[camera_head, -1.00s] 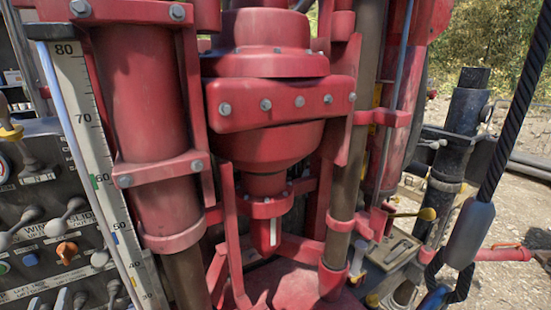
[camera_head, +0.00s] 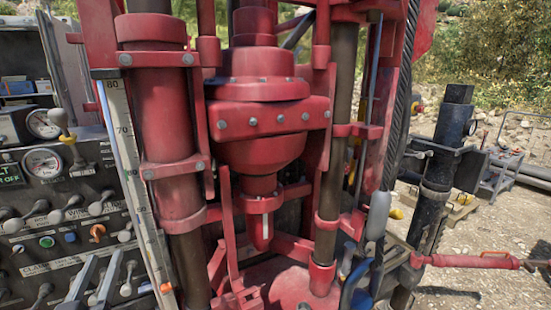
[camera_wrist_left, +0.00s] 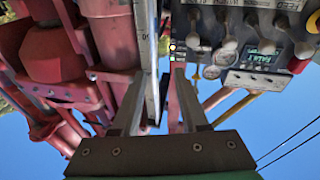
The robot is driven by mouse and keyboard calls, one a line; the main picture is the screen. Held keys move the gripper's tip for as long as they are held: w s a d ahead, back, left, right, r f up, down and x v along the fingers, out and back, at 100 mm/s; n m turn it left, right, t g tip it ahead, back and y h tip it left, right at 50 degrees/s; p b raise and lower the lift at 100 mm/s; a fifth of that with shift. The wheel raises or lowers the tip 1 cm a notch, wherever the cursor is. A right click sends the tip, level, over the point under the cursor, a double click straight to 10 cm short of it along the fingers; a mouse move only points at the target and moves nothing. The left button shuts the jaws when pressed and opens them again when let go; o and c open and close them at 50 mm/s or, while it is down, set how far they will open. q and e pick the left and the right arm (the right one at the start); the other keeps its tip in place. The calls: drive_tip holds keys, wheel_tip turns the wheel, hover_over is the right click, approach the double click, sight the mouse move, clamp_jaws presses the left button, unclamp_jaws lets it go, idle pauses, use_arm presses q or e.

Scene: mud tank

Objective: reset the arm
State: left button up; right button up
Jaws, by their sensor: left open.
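My left gripper (camera_head: 104,256) shows at the lower left of the head view, as two grey fingers pointing up in front of the lever panel. In the left wrist view my left gripper (camera_wrist_left: 160,72) has its two grey fingers apart, with nothing held between them. The wrist picture looks upside down, with the red machine on the left and the control panel (camera_wrist_left: 250,45) at the upper right. My right gripper is in neither view.
The red drill head (camera_head: 262,120) hangs between red columns. A scale strip (camera_head: 125,135) stands beside the control panel (camera_head: 55,205). A black cable (camera_head: 400,120) hangs at the right. A black post (camera_head: 440,165) stands on gravel ground farther right.

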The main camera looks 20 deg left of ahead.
use_arm(q)
drive_tip(key=d+r+m+t+h+p, duration=0.25)
drive_tip(key=d+r, duration=0.45)
drive_tip(key=r, duration=0.4)
drive_tip(key=d+r+m+t+h+p, duration=0.15)
drive_tip(key=d+r+t, duration=0.25)
drive_tip(key=d+r, duration=0.5)
drive_tip(key=s+d+r+m+t+h+p, duration=0.1)
drive_tip(key=s+d+r+m+t+h, duration=0.3)
drive_tip(key=r, duration=0.8)
drive_tip(key=s+d+h, duration=0.2)
drive_tip(key=h, duration=0.2)
drive_tip(key=shift+s+h+p, duration=0.2)
drive_tip(key=shift+h+p, duration=0.1)
drive_tip(key=shift+p, duration=0.1)
